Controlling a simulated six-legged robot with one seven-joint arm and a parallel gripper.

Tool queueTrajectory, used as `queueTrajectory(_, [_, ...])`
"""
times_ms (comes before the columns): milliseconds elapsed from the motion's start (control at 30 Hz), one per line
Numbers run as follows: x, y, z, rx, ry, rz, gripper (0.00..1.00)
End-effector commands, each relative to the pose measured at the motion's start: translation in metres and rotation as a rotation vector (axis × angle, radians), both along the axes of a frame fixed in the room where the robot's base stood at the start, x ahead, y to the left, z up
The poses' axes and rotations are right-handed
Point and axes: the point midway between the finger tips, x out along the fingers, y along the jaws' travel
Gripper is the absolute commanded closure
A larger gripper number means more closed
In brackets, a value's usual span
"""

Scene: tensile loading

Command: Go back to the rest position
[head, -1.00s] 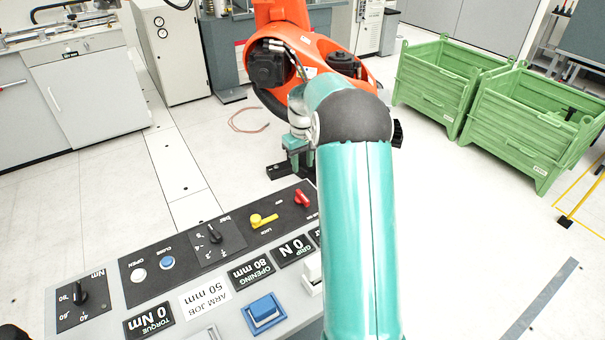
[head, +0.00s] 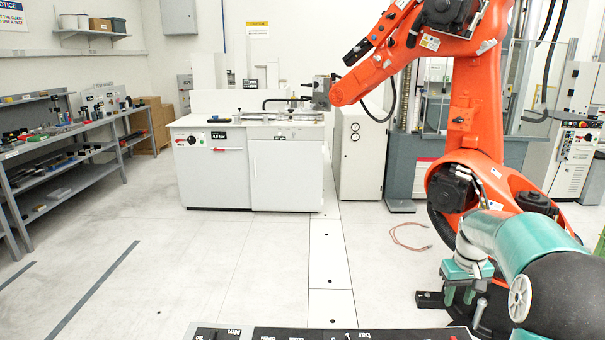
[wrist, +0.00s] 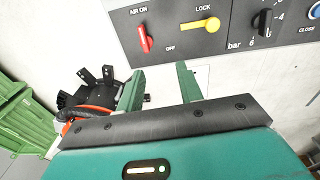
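My gripper (head: 459,297) is teal and hangs at the lower right of the head view, fingers pointing down, with my arm bent behind it. In the wrist view my gripper (wrist: 160,72) shows two teal fingers set apart with nothing between them. The control panel (wrist: 225,35) lies past the fingertips in that view. It carries a red lever (wrist: 143,38), a yellow lever (wrist: 200,25) and a black bar knob (wrist: 263,22). The fingers look clear of the panel. Only the panel's top edge (head: 310,334) shows in the head view.
A large orange robot arm (head: 470,120) stands at the right, close behind my arm. A white cabinet bench (head: 250,170) is at the back, and grey shelves (head: 70,150) are at the left. The floor (head: 180,260) at left and centre is clear. A green crate (wrist: 25,125) shows in the wrist view.

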Motion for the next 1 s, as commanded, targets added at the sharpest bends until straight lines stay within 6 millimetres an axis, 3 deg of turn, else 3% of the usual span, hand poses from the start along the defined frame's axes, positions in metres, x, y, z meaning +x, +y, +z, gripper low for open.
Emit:
queueTrajectory(33, [-0.006,0.014,0.015,-0.010,-0.017,0.006,0.64])
queueTrajectory(200, [-0.028,0.055,0.050,-0.031,-0.063,0.014,0.64])
queueTrajectory(500, [-0.080,0.120,0.096,-0.052,-0.151,0.021,0.64])
queueTrajectory(700, [-0.122,0.157,0.115,-0.054,-0.214,0.026,0.64])
queueTrajectory(1000, [-0.188,0.202,0.124,-0.035,-0.310,0.032,0.64])
